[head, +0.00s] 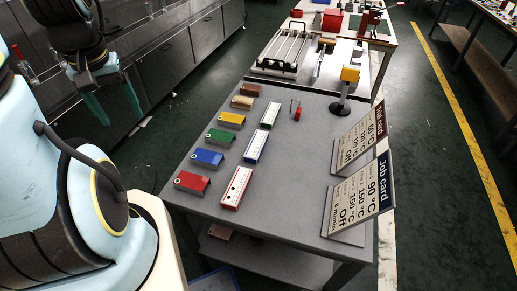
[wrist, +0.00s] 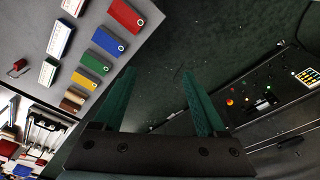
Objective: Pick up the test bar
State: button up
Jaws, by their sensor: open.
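No label marks the test bar, so I cannot tell which piece it is. A row of coloured bars lies on the grey table (head: 290,170): red (head: 192,182), blue (head: 207,157), green (head: 220,137), yellow (head: 232,119), tan (head: 242,102) and brown (head: 250,89). The wrist view also shows the red bar (wrist: 126,15) and the blue bar (wrist: 107,41). Beside them lie white pieces edged red (head: 236,188), blue (head: 256,147) and green (head: 270,115). My gripper (head: 108,97) is open and empty, left of the table and apart from the bars; its green fingers show in the wrist view (wrist: 160,72).
A small red item (head: 296,111) lies near the table's back. A yellow-topped stand (head: 349,77), a trial card (head: 361,143) and a job card (head: 362,197) stand along the right. A white rack (head: 284,49) is on the table behind. A control panel (wrist: 270,95) shows at right.

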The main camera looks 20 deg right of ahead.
aim_at(254, 151)
jog(key=k+u, duration=0.3)
jog(key=k+j+u, duration=0.15)
jog(key=k+u, duration=0.15)
jog(key=i+u, duration=0.45)
jog(key=i, duration=0.5)
jog(key=i+j+z, duration=0.1)
jog(key=i, duration=0.8)
jog(key=i+z, duration=0.25)
jog(key=z, duration=0.15)
jog(key=i+z, duration=0.2)
jog(key=z, duration=0.2)
jog(key=i+l+z, duration=0.1)
jog(key=z, duration=0.3)
jog(key=i+z, duration=0.2)
jog(key=z, duration=0.25)
jog(key=i+l+z, duration=0.1)
jog(key=z, duration=0.3)
jog(key=i+z, duration=0.2)
jog(key=z, duration=0.25)
jog(key=i+j+z, duration=0.1)
jog(key=z, duration=0.3)
